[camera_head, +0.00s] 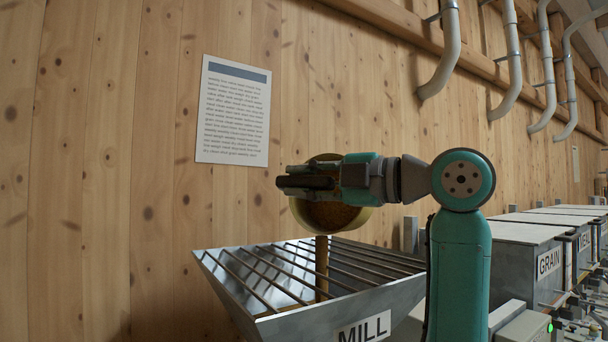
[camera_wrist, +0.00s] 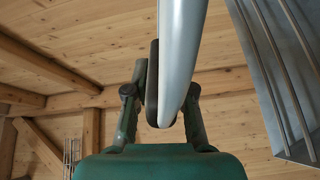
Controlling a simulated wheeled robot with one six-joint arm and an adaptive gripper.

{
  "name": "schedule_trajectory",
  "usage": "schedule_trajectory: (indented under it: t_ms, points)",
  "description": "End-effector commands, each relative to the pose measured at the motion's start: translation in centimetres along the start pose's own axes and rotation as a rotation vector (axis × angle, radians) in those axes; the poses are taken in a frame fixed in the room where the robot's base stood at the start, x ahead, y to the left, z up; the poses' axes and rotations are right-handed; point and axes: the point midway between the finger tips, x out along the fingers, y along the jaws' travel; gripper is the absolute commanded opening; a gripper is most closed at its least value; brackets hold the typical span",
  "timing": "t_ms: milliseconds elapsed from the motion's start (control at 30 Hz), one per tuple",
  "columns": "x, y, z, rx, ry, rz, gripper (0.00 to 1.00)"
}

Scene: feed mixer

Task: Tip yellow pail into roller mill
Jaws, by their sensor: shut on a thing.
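The yellow pail (camera_head: 362,216) is tipped over above the roller mill's hopper, with its mouth facing the camera and brown feed inside. A brown stream (camera_head: 321,268) falls from it through the bars of the hopper, which is marked MILL (camera_head: 235,286). My gripper (camera_head: 292,183) is shut on the pail and hides part of it. In the wrist view my gripper (camera_wrist: 165,103) has a pale grey, curved part (camera_wrist: 182,50) between its fingers. The hopper (camera_wrist: 262,75) shows at the right there. How much feed is left in the pail is hard to tell.
Grey bins labelled GRAIN (camera_head: 520,240) and MEAL stand in a row at the right. A plank wall with a printed notice (camera_head: 234,110) is behind the mill. Grey pipes (camera_head: 440,55) hang at the upper right, and the air left of the pail is clear.

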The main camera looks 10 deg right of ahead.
Motion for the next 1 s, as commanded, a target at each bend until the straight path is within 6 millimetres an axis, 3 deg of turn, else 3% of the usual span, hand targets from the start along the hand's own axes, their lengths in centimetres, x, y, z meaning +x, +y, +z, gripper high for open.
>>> schedule_trajectory:
  t_ms: [1000]
  points:
    - [0.0,-4.2,-1.3,-0.227,0.002,0.003,0.00]
